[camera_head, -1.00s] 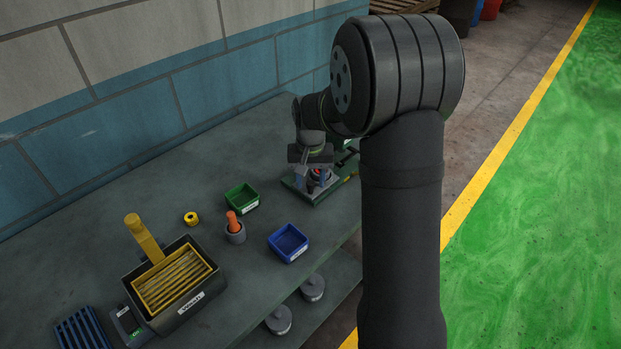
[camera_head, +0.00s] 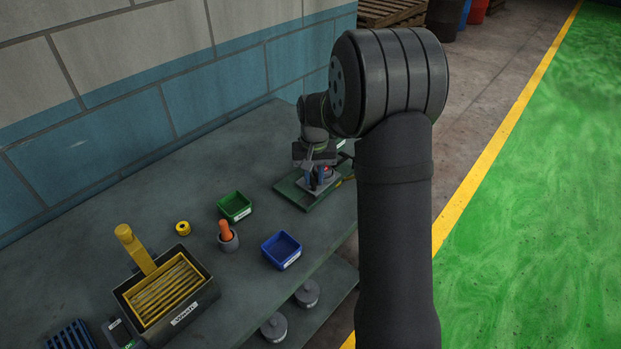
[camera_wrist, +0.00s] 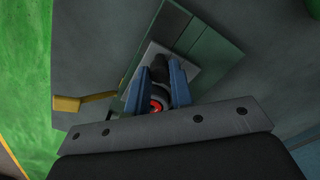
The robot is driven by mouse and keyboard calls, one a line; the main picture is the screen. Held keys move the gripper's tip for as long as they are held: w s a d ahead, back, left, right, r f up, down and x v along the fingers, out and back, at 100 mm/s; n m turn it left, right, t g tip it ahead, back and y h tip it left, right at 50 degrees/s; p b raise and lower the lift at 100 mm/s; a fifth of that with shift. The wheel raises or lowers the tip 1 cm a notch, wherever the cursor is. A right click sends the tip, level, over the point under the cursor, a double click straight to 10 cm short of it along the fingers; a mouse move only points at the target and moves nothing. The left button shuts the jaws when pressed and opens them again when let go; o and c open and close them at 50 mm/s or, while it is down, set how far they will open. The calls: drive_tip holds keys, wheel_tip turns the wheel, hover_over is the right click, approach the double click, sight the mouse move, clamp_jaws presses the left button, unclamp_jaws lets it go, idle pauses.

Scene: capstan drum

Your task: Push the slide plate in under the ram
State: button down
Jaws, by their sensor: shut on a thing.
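The slide plate (camera_head: 326,186) is a grey plate lying on a green base (camera_head: 292,191) at the back right of the bench. In the wrist view the grey plate (camera_wrist: 186,75) shows beyond the fingertips, on the green base (camera_wrist: 216,50). My gripper (camera_wrist: 160,76) has blue fingers shut on a dark knob (camera_wrist: 160,66) at the plate. A red and silver round part (camera_wrist: 156,105) shows between the fingers. In the head view my gripper (camera_head: 319,182) is low over the plate. The ram cannot be made out; my arm covers part of that area.
A green bin (camera_head: 235,207), a blue bin (camera_head: 282,250), an orange-handled tool in a grey cup (camera_head: 228,240) and a yellow ring (camera_head: 183,228) stand to the left. A yellow bar (camera_wrist: 84,103) lies beside the base. The bench between is clear.

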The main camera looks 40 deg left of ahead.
drive_tip(key=c, duration=1.3)
unclamp_jaws()
drive_tip(key=shift+o, duration=0.2)
wheel_tip(320, 180, up, 18)
drive_tip(key=shift+f, duration=0.25)
